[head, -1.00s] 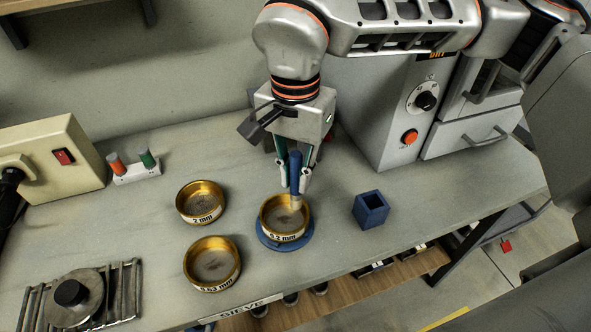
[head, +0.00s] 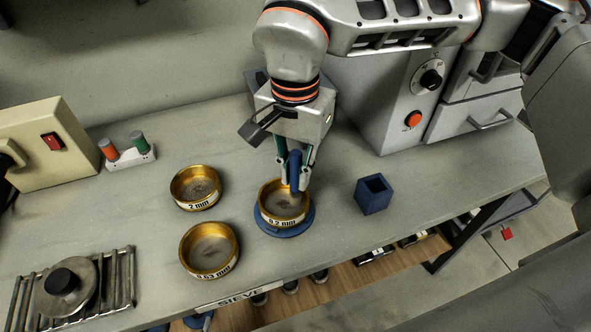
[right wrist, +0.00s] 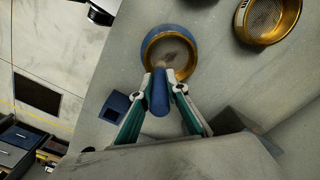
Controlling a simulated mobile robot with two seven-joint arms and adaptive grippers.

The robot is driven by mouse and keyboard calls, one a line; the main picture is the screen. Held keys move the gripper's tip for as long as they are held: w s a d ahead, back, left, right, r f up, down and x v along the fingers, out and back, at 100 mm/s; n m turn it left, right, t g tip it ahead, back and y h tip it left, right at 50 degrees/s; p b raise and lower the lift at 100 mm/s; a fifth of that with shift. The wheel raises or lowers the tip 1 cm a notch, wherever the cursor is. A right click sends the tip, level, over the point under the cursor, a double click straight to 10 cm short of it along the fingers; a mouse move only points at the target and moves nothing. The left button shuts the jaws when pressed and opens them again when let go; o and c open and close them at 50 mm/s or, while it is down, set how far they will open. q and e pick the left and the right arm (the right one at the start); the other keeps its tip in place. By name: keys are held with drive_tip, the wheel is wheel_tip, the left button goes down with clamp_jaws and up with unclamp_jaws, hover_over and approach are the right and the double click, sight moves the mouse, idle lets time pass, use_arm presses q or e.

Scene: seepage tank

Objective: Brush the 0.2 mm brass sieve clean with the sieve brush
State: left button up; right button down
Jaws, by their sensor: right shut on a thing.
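The 0.2 mm brass sieve (head: 272,213) stands on a round blue base (head: 285,233) on the bench. It also shows in the right wrist view (right wrist: 150,43). My right gripper (head: 295,182) is above the sieve, shut on the sieve brush (head: 295,166), which has a blue handle. In the right wrist view the brush (right wrist: 160,95) points from between the fingertips into the sieve. The brush's lower end is inside the rim; whether it touches the mesh I cannot tell. My left gripper is not in view.
The 2 mm sieve (head: 196,187) and the 0.63 mm sieve (head: 209,251) stand left of it. An empty-looking blue square holder (head: 373,194) stands to the right. A metal rack (head: 122,282) lies at front left. A grey oven (head: 390,100) stands behind right.

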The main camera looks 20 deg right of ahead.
drive_tip(key=shift+f+b, duration=0.4)
drive_tip(key=shift+f, duration=0.25)
idle(1.0)
idle(0.7)
drive_tip(key=shift+a, duration=0.1)
drive_tip(key=shift+w+a+f, duration=0.1)
drive_tip(key=shift+w+a, duration=0.1)
drive_tip(key=shift+a, duration=0.35)
drive_tip(key=shift+w+a, duration=0.2)
drive_tip(key=shift+a, duration=0.3)
drive_tip(key=shift+a, duration=0.1)
drive_tip(key=shift+w+a, duration=0.25)
drive_tip(key=shift+a, duration=0.3)
drive_tip(key=shift+w+a, duration=0.2)
drive_tip(key=shift+a, duration=0.3)
drive_tip(key=shift+d, duration=0.1)
drive_tip(key=shift+s+d, duration=0.25)
drive_tip(key=shift+d, duration=0.3)
drive_tip(key=shift+s+d, duration=0.2)
drive_tip(key=shift+d, duration=0.35)
